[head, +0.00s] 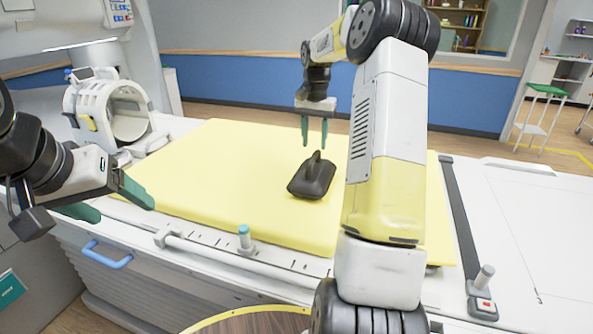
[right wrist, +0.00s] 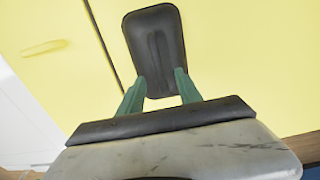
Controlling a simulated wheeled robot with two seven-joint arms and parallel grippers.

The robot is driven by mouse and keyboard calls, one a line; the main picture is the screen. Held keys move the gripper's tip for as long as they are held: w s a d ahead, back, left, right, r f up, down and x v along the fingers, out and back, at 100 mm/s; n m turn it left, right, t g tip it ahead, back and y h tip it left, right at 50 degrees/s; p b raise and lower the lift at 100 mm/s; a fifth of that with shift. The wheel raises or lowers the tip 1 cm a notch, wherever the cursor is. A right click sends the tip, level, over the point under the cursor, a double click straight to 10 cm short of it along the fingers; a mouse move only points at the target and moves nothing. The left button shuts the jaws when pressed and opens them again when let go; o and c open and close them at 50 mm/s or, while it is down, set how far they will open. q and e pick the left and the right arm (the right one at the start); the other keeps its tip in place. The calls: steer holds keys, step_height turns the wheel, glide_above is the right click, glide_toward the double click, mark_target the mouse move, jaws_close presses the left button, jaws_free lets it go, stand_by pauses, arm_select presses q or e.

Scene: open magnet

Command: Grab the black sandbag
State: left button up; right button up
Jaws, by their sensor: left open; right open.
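The black sandbag (head: 312,178) lies on the yellow mat (head: 215,180), with a raised ridge on its top. My right gripper (head: 314,138) points down above the sandbag, open and empty, with its green fingers apart. In the right wrist view the sandbag (right wrist: 155,45) shows just beyond the tips of the right gripper (right wrist: 158,85), and the near end of the sandbag lies between the fingers in the picture. I cannot tell how large the gap is. My left gripper (head: 125,202) is open and empty at the left, over the near edge of the bed.
A white ring-shaped coil (head: 112,112) stands at the back left of the bed. A post with a teal top (head: 244,236) and a rail run along the near edge. A dark strap (head: 460,215) lies right of the mat. The mat around the sandbag is clear.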

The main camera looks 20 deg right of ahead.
mark_target(314, 154)
step_height(314, 154, down, 6)
steer(key=shift+s, duration=0.15)
jaws_close()
stand_by(1.4)
steer(key=shift+r, duration=0.15)
